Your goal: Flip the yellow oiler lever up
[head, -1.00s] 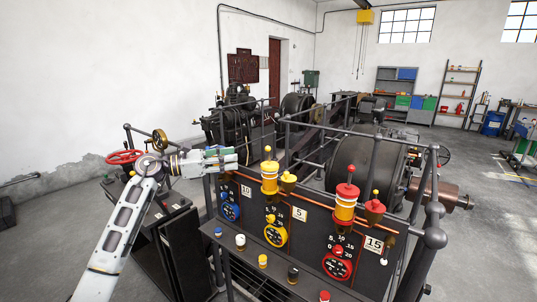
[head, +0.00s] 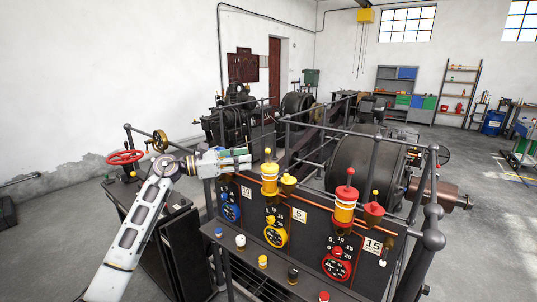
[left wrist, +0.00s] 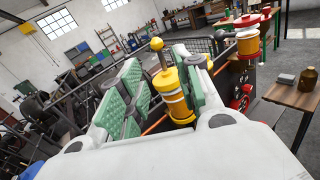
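The yellow oiler (head: 269,177) stands on the top edge of the dark panel, a yellow cylinder with a pale band. Its lever, a short stem with a yellow ball (head: 267,151), rises from its top. In the left wrist view the yellow oiler (left wrist: 174,98) and its ball (left wrist: 157,44) show between and beyond the green finger pads. My left gripper (head: 248,161) is just left of the oiler, level with its upper part. It is open and empty; whether a finger touches the oiler I cannot tell. My right gripper is in neither view.
A yellow cup (head: 288,183) stands close to the oiler's right. A red oiler (head: 345,202) and a red cup (head: 374,212) stand further right. Dark rails (head: 322,127) run behind the panel. A red handwheel (head: 125,157) is at the left.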

